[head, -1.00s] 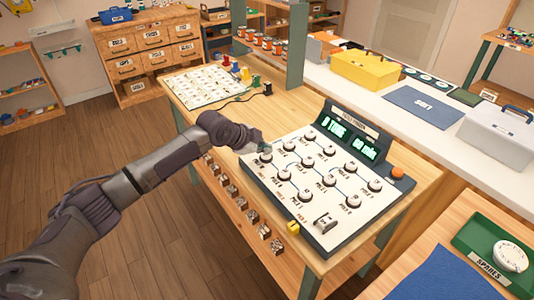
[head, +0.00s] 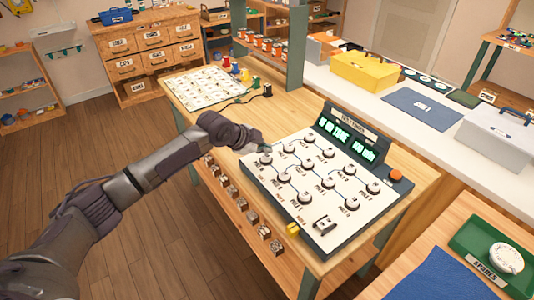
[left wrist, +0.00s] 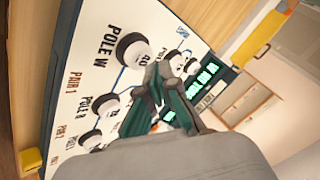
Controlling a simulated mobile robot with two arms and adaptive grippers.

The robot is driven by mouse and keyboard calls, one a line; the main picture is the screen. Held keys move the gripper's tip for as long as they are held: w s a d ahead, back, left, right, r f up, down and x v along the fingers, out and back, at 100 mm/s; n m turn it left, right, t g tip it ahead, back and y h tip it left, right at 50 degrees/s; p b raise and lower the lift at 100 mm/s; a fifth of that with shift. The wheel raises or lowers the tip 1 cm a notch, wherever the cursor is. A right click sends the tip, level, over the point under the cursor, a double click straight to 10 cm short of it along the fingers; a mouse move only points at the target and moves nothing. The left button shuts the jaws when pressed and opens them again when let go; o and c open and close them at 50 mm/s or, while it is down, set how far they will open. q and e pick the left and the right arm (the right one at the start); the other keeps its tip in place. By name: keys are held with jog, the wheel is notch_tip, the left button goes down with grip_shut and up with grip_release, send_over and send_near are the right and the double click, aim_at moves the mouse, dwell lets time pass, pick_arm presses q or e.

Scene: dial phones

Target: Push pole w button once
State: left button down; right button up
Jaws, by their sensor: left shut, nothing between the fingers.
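The Pole W button (left wrist: 133,50) is a round white-topped knob with a dark rim, beside its printed label in the left wrist view. In the head view it appears to be the leftmost knob (head: 265,160) on the white button panel (head: 325,205). My left gripper (head: 264,148) is shut and empty, at the panel's far left corner, close to that knob. In the left wrist view its fingers (left wrist: 165,88) are just right of and below the Pole W button. Contact cannot be told. My right gripper is not in view.
Several similar knobs sit close together on the panel, joined by blue lines. A green-lit display (head: 346,142) stands along its back edge, with an orange button (head: 396,174) beside it. A yellow block (head: 293,229) is at the front edge. A white chart (head: 204,87) lies further back.

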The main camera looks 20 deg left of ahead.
aim_at(265, 157)
pick_arm(q)
notch_tip(265, 157, up, 6)
jog(key=p, duration=0.5)
dwell(1.0)
